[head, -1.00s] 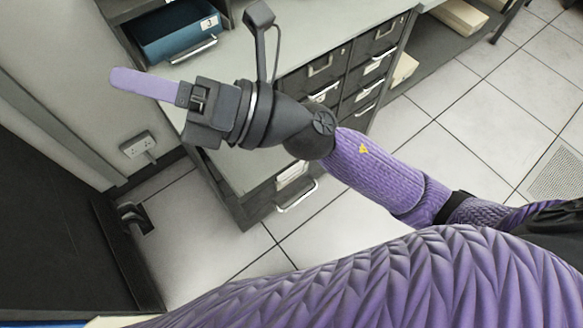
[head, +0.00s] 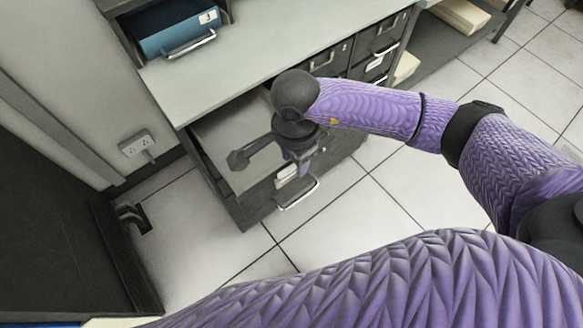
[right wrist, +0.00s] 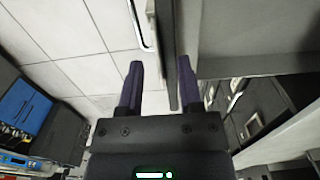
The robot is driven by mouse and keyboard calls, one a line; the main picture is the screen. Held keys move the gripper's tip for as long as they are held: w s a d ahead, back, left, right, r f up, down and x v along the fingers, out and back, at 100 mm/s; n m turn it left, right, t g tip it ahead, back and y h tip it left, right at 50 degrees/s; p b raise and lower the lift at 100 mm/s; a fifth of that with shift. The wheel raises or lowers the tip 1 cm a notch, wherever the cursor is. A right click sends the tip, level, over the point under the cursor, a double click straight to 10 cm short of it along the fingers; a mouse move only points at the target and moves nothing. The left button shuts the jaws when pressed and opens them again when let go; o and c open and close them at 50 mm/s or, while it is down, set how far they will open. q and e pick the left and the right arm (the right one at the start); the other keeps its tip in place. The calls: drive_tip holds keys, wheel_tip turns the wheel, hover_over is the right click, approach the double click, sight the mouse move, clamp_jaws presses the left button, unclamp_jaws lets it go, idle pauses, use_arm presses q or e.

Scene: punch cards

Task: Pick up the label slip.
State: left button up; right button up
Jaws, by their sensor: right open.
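A small pale label (head: 287,174) shows on the front of the pulled-out drawer, just above its handle; I cannot tell whether it is the label slip. My right gripper (head: 301,168) points down at this drawer front, close beside the label and partly in front of it. In the right wrist view the two purple fingers of my right gripper (right wrist: 162,85) are apart with nothing held, and the drawer's front panel (right wrist: 167,45) runs up beyond the gap between them. My left gripper is not in view.
The open drawer (head: 222,135) juts from the grey cabinet (head: 265,50), its handle (head: 298,196) facing the floor. A blue drawer (head: 180,32) marked 3 stands on the cabinet top. Other closed drawers line the right side. The tiled floor (head: 330,225) in front is clear.

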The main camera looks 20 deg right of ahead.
drive_tip(key=shift+f, duration=0.2)
drive_tip(key=shift+c, duration=0.3)
clamp_jaws()
